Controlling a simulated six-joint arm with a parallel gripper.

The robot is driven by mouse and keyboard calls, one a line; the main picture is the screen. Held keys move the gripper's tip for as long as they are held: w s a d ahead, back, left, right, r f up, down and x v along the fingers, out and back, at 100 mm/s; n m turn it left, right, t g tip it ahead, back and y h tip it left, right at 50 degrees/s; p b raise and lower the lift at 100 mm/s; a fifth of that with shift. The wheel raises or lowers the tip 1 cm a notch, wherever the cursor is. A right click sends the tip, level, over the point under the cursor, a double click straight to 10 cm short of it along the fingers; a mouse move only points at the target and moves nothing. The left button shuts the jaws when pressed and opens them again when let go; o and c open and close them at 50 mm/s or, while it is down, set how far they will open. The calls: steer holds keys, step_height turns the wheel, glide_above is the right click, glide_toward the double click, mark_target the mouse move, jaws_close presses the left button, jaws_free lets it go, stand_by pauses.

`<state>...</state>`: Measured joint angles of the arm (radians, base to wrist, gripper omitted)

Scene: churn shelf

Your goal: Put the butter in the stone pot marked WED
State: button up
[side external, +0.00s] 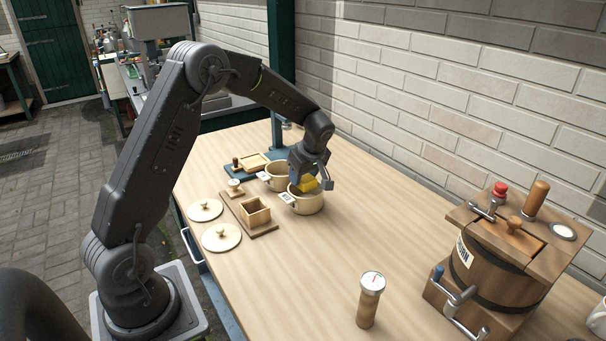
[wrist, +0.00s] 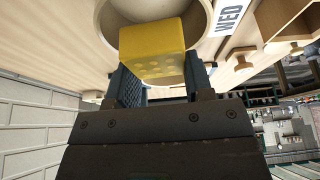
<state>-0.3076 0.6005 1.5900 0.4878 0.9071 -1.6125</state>
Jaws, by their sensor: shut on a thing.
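The butter is a yellow block (wrist: 153,50) held between the fingers of my gripper (wrist: 157,85) in the wrist view. In the side view my gripper (side external: 312,181) is shut on it at the mouth of the front cream stone pot (side external: 308,204). In the wrist view this pot (wrist: 205,20) has a tag reading WED (wrist: 229,17). The butter overlaps the pot's opening there. I cannot tell whether it touches the pot's bottom. The gripper hides part of the butter in the side view.
A second stone pot (side external: 274,178) stands just behind. Two round lids (side external: 221,237) and a wooden box mould (side external: 255,211) on a board lie to the left. A wooden churn (side external: 497,260) and a dial thermometer (side external: 370,300) stand at the front right. The table's middle is clear.

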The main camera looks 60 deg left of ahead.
steer(key=shift+f, duration=1.1)
steer(key=shift+r, duration=0.1)
steer(key=o, duration=1)
steer(key=shift+c, duration=0.2)
steer(key=shift+s, duration=0.1)
steer(key=c, duration=0.4)
steer(key=shift+o, duration=0.2)
steer(key=v, duration=1)
steer(key=shift+d, duration=0.1)
